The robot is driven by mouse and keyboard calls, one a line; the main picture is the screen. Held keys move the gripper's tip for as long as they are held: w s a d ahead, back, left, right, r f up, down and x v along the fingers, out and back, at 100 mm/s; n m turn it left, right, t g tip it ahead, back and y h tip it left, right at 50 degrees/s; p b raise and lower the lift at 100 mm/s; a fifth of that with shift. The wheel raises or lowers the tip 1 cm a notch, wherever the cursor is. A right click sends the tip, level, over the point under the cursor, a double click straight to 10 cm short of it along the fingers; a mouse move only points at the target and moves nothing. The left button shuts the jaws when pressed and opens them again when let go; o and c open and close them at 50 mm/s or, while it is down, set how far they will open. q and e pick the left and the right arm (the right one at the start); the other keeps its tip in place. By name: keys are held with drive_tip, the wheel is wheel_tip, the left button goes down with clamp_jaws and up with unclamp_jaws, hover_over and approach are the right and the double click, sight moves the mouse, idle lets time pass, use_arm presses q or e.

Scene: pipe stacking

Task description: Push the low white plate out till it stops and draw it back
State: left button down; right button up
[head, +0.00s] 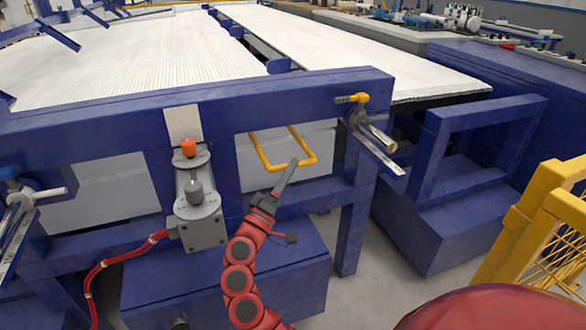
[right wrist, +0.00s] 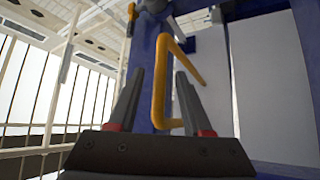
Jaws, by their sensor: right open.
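The low white plate (head: 255,172) stands upright under the blue front beam, partly hidden by the beam and a blue post. A yellow U-shaped handle (head: 260,153) sticks out in front of it. My right gripper (head: 291,165) is at the right part of this handle, its grey fingers pointing up towards it. In the right wrist view the gripper (right wrist: 160,82) has its fingers apart, with the handle's bar (right wrist: 158,95) showing between them. Whether they touch it, I cannot tell. The white plate (right wrist: 203,65) shows behind. My left gripper is not in view.
The blue beam (head: 110,128) runs just above the handle. A grey device with an orange knob (head: 188,148) and a red cable (head: 112,258) is to the left. Metal tubes (head: 375,140) jut out at the right. A yellow fence (head: 540,235) stands far right.

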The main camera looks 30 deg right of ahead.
drive_tip(key=shift+x, duration=1.3)
clamp_jaws()
idle(0.5)
